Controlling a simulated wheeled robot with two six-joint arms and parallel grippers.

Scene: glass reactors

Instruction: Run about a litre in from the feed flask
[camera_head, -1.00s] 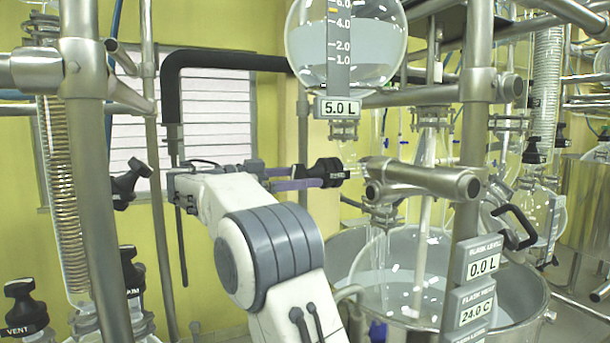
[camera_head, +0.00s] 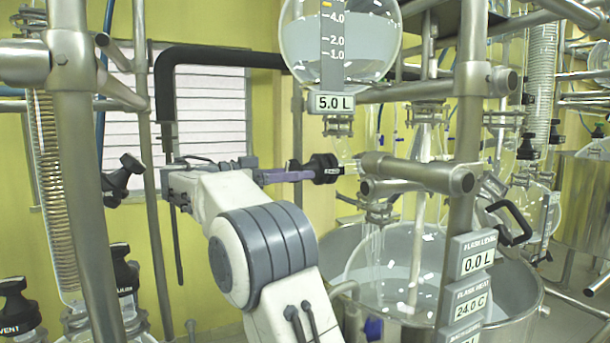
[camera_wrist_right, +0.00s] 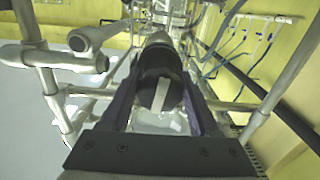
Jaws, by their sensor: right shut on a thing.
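The round glass feed flask (camera_head: 342,45) hangs at the top of the head view, with clear liquid, a volume scale and a 5.0 L plate (camera_head: 334,102). Below it is a black valve knob (camera_head: 324,167). My right gripper (camera_head: 306,173) is shut on this knob, coming from the left. In the right wrist view the knob (camera_wrist_right: 158,90) sits between the purple fingers and carries a white bar. The glass reactor flask (camera_head: 395,270) below stands in a metal bath; its level plate (camera_head: 476,262) reads 0.0 L. My left gripper is not in view.
Steel posts and clamps (camera_head: 420,176) stand close to the right of the knob. A black pipe (camera_head: 205,57) runs behind my arm. Another post (camera_head: 75,170) and a coiled condenser (camera_head: 48,190) are at the left, with black vent knobs (camera_head: 14,300) below.

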